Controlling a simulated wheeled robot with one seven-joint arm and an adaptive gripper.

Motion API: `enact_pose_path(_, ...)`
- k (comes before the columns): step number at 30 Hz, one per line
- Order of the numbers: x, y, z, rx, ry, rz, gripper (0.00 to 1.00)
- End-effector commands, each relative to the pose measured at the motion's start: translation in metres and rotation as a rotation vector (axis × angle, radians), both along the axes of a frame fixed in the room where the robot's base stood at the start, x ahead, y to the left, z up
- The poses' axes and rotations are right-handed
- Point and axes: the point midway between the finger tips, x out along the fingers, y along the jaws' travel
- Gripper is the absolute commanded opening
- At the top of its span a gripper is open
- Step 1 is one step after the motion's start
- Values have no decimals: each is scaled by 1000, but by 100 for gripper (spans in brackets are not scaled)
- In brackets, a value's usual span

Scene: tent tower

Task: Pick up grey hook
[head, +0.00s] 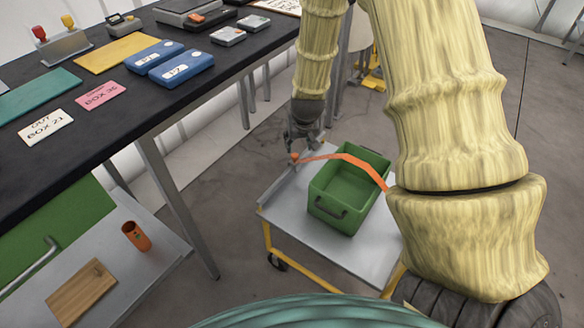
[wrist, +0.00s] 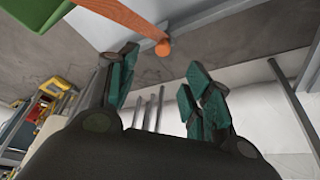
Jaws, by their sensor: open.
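I cannot make out a grey hook for certain in either view. My gripper (head: 302,138) hangs over the left back corner of a grey cart top. In the wrist view its two teal-padded fingers (wrist: 158,72) are open and spread apart, with nothing between them. An orange curved bar (head: 350,157) with a round end (head: 294,157) reaches across the green crate to just by my gripper. In the wrist view the round end (wrist: 163,47) shows just beyond the fingertips, apart from them. My arm hides part of the cart's right side.
The green crate (head: 329,206) stands on the grey cart top (head: 290,222), which has a yellow frame. A black bench (head: 105,137) on the left holds blue boxes (head: 181,68), cards and tools. An orange cup (head: 136,236) and a wooden board (head: 82,291) lie on its lower shelf.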

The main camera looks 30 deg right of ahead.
Motion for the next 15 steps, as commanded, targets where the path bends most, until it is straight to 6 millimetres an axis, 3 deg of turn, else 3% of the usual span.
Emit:
enact_pose_path(1,0,0,-10,0,0,0,50)
enact_pose_path(8,2,1,-20,0,1,1,50)
enact_pose_path(15,12,-3,-47,1,2,1,50)
